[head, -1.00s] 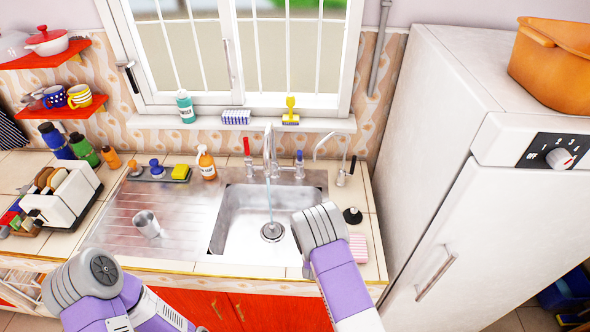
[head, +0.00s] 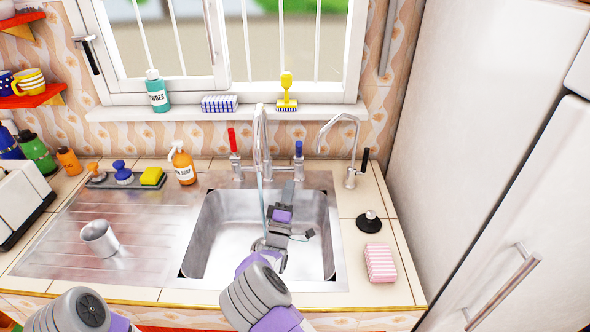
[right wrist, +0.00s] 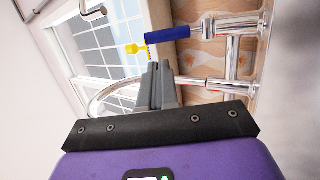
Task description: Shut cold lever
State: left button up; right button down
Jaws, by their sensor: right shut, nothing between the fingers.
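The cold lever, with a blue handle (head: 298,150), stands upright on the right side of the sink tap (head: 262,140). It also shows in the right wrist view (right wrist: 167,35), just beyond my fingertips. My right gripper (head: 288,188) reaches over the sink, below and in front of the lever. In the right wrist view its fingers (right wrist: 160,70) are shut and empty, and close to the blue handle; contact cannot be told. A thin stream of water (head: 264,205) falls from the spout. My left arm shows at the lower left, its gripper out of view.
The red-handled lever (head: 233,141) stands left of the spout. A slim second tap (head: 350,165) stands to the right. A black plug (head: 369,221) and a pink striped sponge (head: 380,262) lie right of the basin (head: 215,240).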

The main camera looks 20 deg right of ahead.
aim_at(298, 151)
pick_arm(q)
jog(key=shift+f+b, duration=0.7)
jog(key=shift+f, duration=0.1)
pick_arm(e)
jog(key=x, duration=0.9)
jog(key=shift+w+d, duration=0.2)
jog(key=shift+w, duration=0.2)
pick_arm(q)
jog(key=shift+r, duration=0.1)
pick_arm(e)
jog(key=shift+r, duration=0.15)
